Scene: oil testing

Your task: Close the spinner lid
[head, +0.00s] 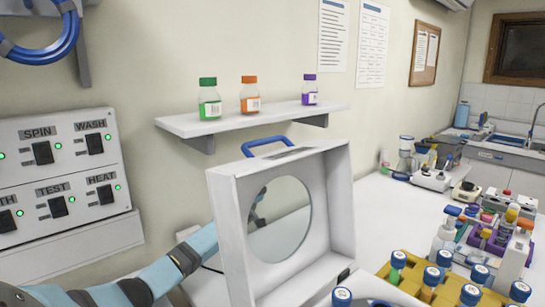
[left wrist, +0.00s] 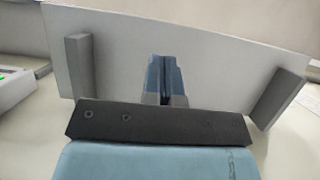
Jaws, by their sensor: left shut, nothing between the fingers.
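The spinner lid (head: 342,205) is a white square frame with a round clear window and a blue handle (head: 266,146) on its top edge. It stands open, raised nearly upright, in the middle of the head view. My left arm comes in from the left and passes behind the lid. Part of my left gripper (head: 258,205) shows through the window; the lid frame hides the rest. In the left wrist view my left gripper (left wrist: 165,78) has its blue fingers together and empty. Whether it touches the lid cannot be told. My right gripper is not in view.
A wall shelf (head: 180,124) with green-, orange- and purple-capped bottles is just behind the lid. Its underside seems to show in the left wrist view (left wrist: 120,55). A switch panel (head: 20,150) is at left. A yellow rack (head: 412,263) with blue-capped vials stands at front right.

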